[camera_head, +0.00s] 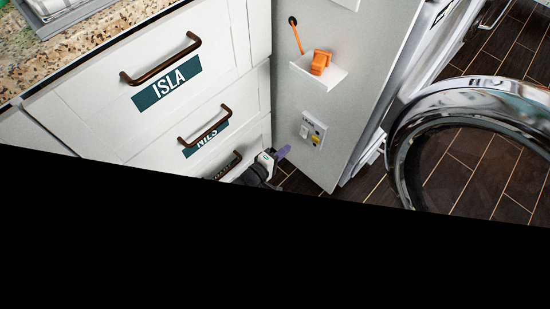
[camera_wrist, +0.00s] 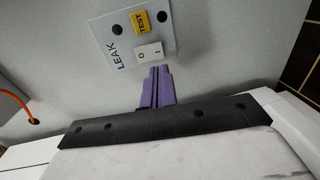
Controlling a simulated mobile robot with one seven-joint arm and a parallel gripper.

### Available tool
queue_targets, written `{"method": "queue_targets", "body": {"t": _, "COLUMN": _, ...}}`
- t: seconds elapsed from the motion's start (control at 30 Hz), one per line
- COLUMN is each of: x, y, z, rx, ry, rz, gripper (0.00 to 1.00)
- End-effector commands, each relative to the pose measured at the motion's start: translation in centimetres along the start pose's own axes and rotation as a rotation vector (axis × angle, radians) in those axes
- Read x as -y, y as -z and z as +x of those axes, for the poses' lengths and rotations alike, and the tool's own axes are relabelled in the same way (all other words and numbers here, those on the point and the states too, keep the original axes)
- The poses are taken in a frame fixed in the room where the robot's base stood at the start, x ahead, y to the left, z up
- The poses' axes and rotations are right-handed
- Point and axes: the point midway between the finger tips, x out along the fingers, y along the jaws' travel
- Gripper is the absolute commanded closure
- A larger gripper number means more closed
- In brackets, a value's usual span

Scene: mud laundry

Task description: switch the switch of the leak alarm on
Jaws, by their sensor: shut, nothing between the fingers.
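The leak alarm (camera_wrist: 122,36) is a pale plate on a grey panel, marked LEAK, with a yellow TEST button (camera_wrist: 141,22) and a white rocker switch (camera_wrist: 149,52) marked O and I. In the head view the leak alarm (camera_head: 312,131) is low on the panel. My gripper (camera_wrist: 160,70) has purple fingers, shut with nothing between them. In the wrist view the fingertips appear just below the rocker; whether they touch it I cannot tell. In the head view my gripper (camera_head: 284,152) is left of and below the plate.
Drawers labelled ISLA (camera_head: 168,84) and NILS (camera_head: 206,138) stand left of the panel. A small shelf (camera_head: 318,76) with an orange object (camera_head: 321,62) is above the alarm. An open round washer door (camera_head: 400,150) is at the right. Black covers the lower head view.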

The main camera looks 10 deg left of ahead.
Motion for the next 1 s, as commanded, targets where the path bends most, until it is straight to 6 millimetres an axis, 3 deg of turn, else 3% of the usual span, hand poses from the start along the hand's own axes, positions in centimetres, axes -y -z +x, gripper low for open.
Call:
{"method": "queue_targets", "body": {"t": 0.2, "x": 0.1, "y": -0.1, "z": 4.4, "rx": 0.002, "ry": 0.0, "rz": -0.001, "gripper": 1.0}}
{"method": "queue_targets", "body": {"t": 0.4, "x": 0.1, "y": -0.1, "z": 6.3, "rx": 0.001, "ry": 0.001, "rz": -0.001, "gripper": 1.0}}
{"method": "queue_targets", "body": {"t": 1.0, "x": 0.4, "y": 0.0, "z": 7.0, "rx": 0.0, "ry": -0.015, "rz": -0.001, "gripper": 1.0}}
